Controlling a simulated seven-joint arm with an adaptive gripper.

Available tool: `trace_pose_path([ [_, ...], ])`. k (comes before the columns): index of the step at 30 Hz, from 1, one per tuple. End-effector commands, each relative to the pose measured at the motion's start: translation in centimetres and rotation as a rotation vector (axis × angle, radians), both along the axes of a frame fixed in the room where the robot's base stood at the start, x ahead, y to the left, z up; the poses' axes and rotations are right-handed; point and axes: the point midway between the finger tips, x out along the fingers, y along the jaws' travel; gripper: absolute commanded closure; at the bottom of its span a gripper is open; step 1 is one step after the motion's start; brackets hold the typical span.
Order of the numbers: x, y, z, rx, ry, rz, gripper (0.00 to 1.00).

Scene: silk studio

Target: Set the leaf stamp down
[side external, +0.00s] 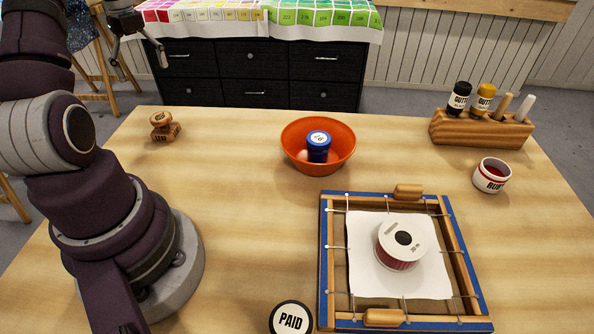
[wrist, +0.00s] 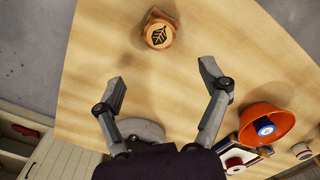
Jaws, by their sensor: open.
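The leaf stamp (side external: 165,127) is a small wooden stamp standing on the table at the far left in the side view. In the wrist view the leaf stamp (wrist: 158,30) shows a dark leaf mark on its round top, near the table's edge. My gripper (wrist: 162,85) is open and empty, its two fingers apart, with the stamp beyond the fingertips and not touching them. In the side view my gripper (side external: 137,58) is raised at the top left, above and apart from the stamp.
An orange bowl (side external: 290,160) holds a blue jar (side external: 318,147). A blue-edged wooden frame (side external: 325,240) holds white cloth with a ribbon spool (side external: 401,243) on it. Table between stamp and bowl is clear.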

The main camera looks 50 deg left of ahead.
Motion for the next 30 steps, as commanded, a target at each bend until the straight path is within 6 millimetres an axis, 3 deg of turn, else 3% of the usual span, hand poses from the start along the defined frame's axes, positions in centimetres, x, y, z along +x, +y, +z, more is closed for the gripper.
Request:
trace_pose_path([
  [2,0.9,-0.8,1.0,0.008,-0.02,0.041,0.24],
  [5,4.0,-4.2,3.5,0.019,-0.093,0.217,0.24],
  [9,7.5,-13.1,7.4,-0.034,-0.235,0.601,0.24],
  [12,7.3,-20.0,8.8,-0.122,-0.311,0.891,0.24],
  [16,4.6,-26.1,8.6,-0.253,-0.365,1.224,0.24],
  [21,2.0,-28.7,7.2,-0.366,-0.387,1.478,0.24],
  [30,1.6,-29.0,6.9,-0.387,-0.386,1.535,0.24],
])
